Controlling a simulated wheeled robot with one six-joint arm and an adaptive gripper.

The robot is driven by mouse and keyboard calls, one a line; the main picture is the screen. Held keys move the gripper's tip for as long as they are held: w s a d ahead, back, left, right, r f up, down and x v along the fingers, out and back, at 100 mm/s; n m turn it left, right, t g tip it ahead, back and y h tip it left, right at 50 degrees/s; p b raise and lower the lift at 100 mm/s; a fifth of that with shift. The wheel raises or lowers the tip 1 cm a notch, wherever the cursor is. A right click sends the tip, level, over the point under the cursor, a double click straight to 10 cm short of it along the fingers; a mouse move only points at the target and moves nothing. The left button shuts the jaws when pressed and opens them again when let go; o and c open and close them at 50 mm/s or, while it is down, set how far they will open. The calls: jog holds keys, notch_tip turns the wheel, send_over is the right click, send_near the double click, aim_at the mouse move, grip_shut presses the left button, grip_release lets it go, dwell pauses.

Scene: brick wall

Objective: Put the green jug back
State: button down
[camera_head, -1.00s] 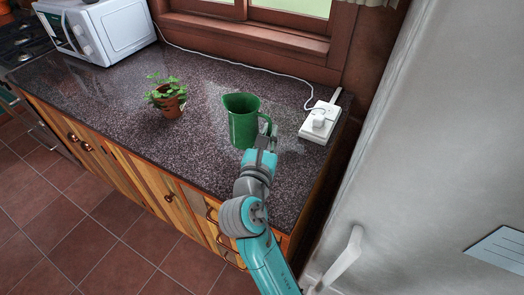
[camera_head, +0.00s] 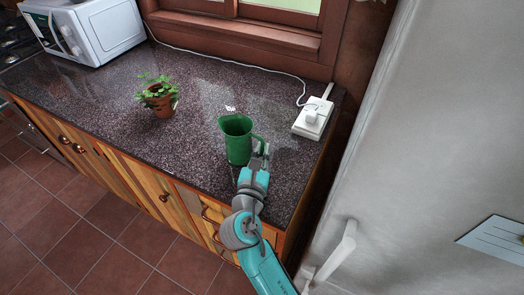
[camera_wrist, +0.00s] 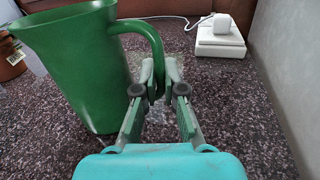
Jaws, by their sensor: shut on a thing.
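The green jug (camera_head: 238,143) is upright at the right part of the dark speckled counter, near its front edge. In the wrist view the jug (camera_wrist: 85,75) fills the left side, its handle curving down between my fingers. My gripper (camera_head: 262,153) is at the jug's right side, shut on the handle. In the wrist view my gripper's fingertips (camera_wrist: 160,75) flank the handle's lower part. I cannot tell whether the jug's base touches the counter. A small white mark (camera_head: 230,108) shows on the counter just behind the jug.
A potted plant (camera_head: 160,98) stands left of the jug. A white socket block with a plug (camera_head: 312,118) sits at the back right, its cable running along the wall. A microwave (camera_head: 85,30) is at the far left. A pale fridge (camera_head: 400,140) bounds the right side.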

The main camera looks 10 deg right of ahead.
jog(key=shift+f, duration=0.1)
jog(key=c, duration=1.3)
grip_release()
jog(key=shift+o, duration=0.2)
jog(key=v, duration=1.2)
jog(key=shift+s, duration=0.1)
